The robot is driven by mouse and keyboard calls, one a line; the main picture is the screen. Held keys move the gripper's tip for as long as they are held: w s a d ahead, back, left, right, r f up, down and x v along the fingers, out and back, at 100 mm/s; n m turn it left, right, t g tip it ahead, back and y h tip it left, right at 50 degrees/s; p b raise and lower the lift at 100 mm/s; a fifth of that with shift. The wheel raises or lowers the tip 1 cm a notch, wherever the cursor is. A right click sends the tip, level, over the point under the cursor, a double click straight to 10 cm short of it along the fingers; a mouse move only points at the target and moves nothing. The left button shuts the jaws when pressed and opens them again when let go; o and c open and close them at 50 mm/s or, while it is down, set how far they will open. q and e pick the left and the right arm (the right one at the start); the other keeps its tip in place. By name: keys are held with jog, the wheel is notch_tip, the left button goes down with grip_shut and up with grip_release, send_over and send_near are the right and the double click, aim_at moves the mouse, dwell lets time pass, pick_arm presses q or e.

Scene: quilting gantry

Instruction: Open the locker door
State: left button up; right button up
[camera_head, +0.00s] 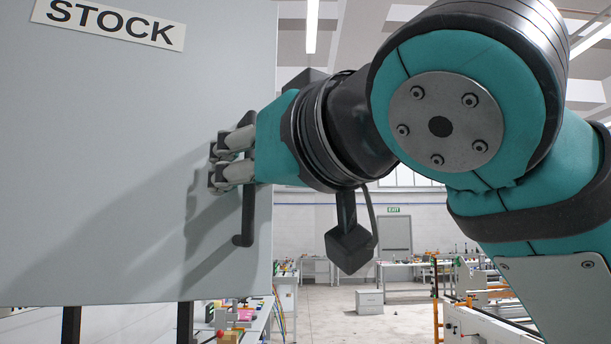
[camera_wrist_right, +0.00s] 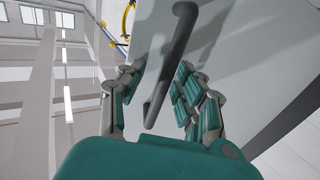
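The grey locker door (camera_head: 110,170), with a white "STOCK" label (camera_head: 115,22), fills the left of the head view. A dark bar handle (camera_head: 247,215) stands upright near its right edge. No gap at the door's edge is visible. My right gripper (camera_head: 217,165) reaches in from the right at the handle's upper part, and its fingers hide that part. In the right wrist view the handle (camera_wrist_right: 172,70) runs between the fingers of the right gripper (camera_wrist_right: 162,78), with gaps showing on both sides. The fingers are spread around it, not closed. My left gripper is not in view.
Dark legs (camera_head: 185,323) show under the locker. A workbench (camera_head: 245,325) with coloured items stands below and behind it.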

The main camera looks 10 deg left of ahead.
jog(key=v, duration=1.2)
